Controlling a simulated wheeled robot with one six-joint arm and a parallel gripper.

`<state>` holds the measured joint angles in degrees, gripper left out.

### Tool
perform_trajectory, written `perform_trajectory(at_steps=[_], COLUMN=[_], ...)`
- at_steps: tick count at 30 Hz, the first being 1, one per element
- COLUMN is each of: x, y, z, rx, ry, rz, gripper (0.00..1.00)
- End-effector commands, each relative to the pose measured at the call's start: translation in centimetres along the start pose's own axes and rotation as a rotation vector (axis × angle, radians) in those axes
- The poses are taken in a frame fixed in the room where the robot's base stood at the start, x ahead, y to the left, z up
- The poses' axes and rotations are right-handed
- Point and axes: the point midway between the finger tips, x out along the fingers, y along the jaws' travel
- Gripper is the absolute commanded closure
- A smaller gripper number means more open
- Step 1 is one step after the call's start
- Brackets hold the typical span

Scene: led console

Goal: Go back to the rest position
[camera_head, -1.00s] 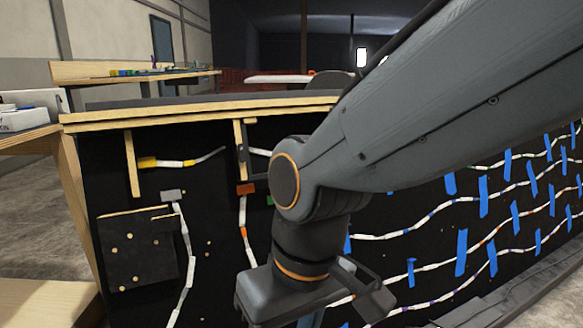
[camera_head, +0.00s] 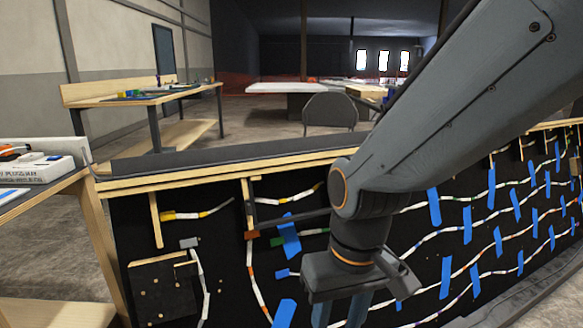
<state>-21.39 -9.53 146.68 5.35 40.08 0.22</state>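My gripper (camera_head: 343,312) hangs low at the centre of the picture, pointing down in front of the black console panel (camera_head: 130,220). Its fingers show only partly and are cut off by the bottom edge. There seems to be a gap between them, and no object shows in it. My grey arm comes in from the upper right and covers part of the panel. White LED strips (camera_head: 419,242) with coloured segments run across the panel, fixed with several pieces of blue tape (camera_head: 434,207).
A wooden frame (camera_head: 230,165) tops the panel. At left stands a table (camera_head: 45,205) with a white box (camera_head: 38,170). Behind are a wooden workbench (camera_head: 150,97), a chair (camera_head: 331,110) and a white-topped table (camera_head: 286,87). Open floor lies between the workbench and the chair.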

Motion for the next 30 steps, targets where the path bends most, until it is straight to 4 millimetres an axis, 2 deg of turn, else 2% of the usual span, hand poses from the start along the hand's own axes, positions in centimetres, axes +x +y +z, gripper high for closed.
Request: perform_trajectory(at_steps=[1,18,24,30], x=[-1.8,-12.6,-15.3,-16.2], y=[0.5,7.2,9.0,9.8], z=[0.4,3.4,4.6,5.1], rx=[0.022,0.227,0.283,0.306], ry=[-0.003,-0.025,-0.031,-0.035], rz=[0.005,0.051,0.061,0.065], gripper=[0.62,0.62,0.62,0.62])
